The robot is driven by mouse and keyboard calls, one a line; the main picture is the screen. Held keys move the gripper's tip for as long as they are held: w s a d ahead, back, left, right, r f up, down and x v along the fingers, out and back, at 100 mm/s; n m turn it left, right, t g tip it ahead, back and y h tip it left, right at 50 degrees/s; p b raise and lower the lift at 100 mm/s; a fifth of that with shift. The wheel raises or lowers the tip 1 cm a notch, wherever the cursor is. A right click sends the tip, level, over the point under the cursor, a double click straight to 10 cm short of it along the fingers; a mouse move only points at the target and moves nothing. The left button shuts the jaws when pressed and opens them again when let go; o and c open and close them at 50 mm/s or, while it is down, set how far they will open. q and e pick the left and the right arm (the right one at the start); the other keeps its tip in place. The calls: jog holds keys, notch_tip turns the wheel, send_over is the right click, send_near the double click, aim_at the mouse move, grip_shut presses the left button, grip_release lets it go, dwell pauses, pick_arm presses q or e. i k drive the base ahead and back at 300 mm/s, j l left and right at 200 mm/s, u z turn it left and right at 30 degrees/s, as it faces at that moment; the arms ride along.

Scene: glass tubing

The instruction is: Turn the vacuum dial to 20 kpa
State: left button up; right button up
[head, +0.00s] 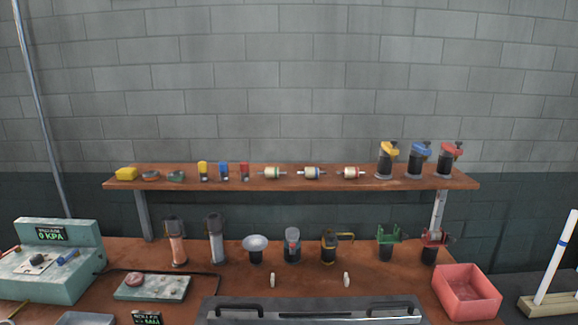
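The vacuum unit (70,283) is a pale green box at the far left of the bench. Its display (50,235) stands at the back of it and reads 0 KPA. A small dark dial (37,259) sits on a light plate on its sloping top. The dial's markings are too small to read. Neither of my grippers is in view, and nothing touches the dial.
A green plate with a red knob (135,279) is right of the unit. Several stands and holders line the bench below a wooden shelf (300,182). A grey tray (312,308) with black handles is at front centre, a red bin (466,291) at right.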

aim_at(37, 259)
jog(key=u, duration=1.45)
